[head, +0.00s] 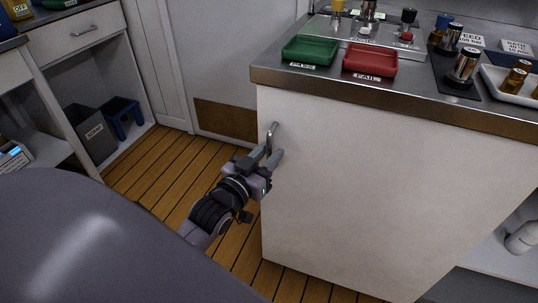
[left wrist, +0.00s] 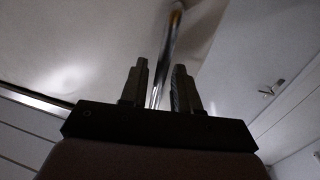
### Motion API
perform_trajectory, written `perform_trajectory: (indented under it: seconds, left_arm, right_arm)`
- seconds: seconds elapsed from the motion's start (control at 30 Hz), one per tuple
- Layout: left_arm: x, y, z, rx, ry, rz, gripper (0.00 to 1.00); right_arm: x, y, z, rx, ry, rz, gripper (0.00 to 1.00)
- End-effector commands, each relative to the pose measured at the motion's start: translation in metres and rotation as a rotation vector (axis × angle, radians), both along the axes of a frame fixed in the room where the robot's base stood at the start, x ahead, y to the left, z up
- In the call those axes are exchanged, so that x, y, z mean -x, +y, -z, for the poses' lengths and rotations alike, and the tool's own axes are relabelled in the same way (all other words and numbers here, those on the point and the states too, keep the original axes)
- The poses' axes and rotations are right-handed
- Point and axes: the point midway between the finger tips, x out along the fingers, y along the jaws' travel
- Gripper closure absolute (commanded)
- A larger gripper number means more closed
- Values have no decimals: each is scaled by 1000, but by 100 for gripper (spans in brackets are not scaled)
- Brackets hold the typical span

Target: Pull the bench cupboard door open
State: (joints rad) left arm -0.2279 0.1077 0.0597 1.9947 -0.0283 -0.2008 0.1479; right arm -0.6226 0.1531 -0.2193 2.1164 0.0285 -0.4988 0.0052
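The bench cupboard door (head: 345,190) is a white panel under the steel-edged worktop; it looks closed, with no gap showing. Its metal bar handle (head: 272,132) stands upright near the door's upper left edge. My left gripper (head: 268,158) is at the lower part of the handle. In the left wrist view the handle (left wrist: 171,45) runs down between the two fingers of my left gripper (left wrist: 159,85). The fingers are apart, with small gaps seen beside the bar, so it looks open around it. My right gripper is not in view.
A green tray (head: 310,50) and a red tray (head: 370,60) sit on the worktop above the door. An open shelf with a white bottle (head: 522,238) is at the right. Wooden floor (head: 165,165) is clear left of the door. A grey bin (head: 91,133) stands at the left.

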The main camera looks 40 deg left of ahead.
Motion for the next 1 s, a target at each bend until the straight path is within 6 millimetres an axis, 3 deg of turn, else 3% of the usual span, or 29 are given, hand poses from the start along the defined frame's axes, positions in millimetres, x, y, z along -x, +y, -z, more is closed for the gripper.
perform_trajectory:
  seconds: [0.37,0.5,1.0]
  left_arm:
    - [-6,0,0,0,1,1,69]
    - [-6,0,0,0,1,1,100]
    - [-10,-1,0,1,1,1,100]
  right_arm:
    - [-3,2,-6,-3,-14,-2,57]
    - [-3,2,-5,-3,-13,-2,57]
    - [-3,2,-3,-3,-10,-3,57]
